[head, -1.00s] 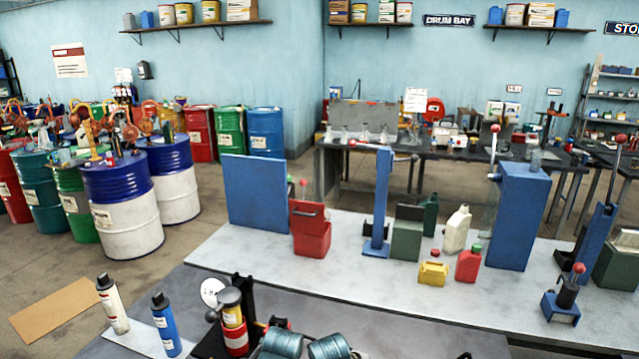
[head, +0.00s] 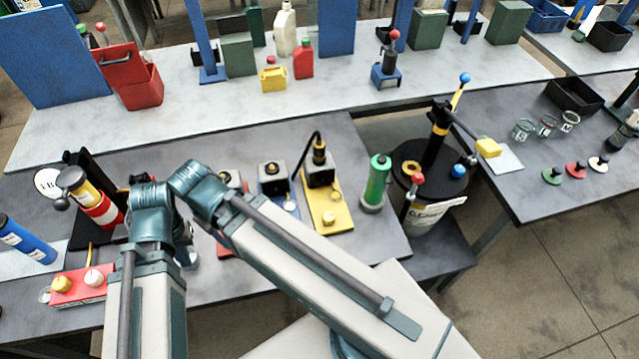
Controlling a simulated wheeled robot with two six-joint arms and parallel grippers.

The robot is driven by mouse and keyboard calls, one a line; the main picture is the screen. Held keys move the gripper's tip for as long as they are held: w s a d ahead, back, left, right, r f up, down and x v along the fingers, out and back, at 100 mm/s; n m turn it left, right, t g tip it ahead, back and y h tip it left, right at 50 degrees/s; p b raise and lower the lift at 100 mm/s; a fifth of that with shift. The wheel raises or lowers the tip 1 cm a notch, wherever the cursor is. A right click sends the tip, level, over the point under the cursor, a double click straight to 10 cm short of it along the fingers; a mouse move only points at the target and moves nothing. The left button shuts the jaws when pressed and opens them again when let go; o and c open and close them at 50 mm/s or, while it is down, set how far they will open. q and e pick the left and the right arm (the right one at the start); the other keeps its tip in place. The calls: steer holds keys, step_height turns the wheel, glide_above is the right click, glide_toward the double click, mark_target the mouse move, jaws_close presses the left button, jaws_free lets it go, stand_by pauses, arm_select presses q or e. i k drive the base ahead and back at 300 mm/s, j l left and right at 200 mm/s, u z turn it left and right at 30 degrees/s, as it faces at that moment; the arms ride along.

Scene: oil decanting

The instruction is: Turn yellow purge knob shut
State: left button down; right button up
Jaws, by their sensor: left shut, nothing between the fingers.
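Yellow knobs show at two places in the head view. A round yellow knob (head: 329,218) sits on the front of a yellow-based pump unit (head: 320,180). Another yellow knob (head: 61,284) stands on a small red box (head: 80,287) at the bench's left front, beside a cream knob (head: 94,279). My left arm crosses the front of the bench. Its gripper (head: 187,257) is mostly hidden behind the arm links, at a spot between the red box and the pump units; it is shut and empty. My right gripper is out of view.
A blue-based unit (head: 273,180) stands left of the yellow one, partly hidden by my arm. A green cylinder (head: 376,180) and a black drum (head: 424,200) stand to the right.

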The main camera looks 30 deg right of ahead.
mark_target(329, 217)
steer(key=k+l+z, duration=0.1)
steer(key=z, duration=1.05)
steer(key=k+j+z, duration=0.1)
steer(key=k, duration=0.2)
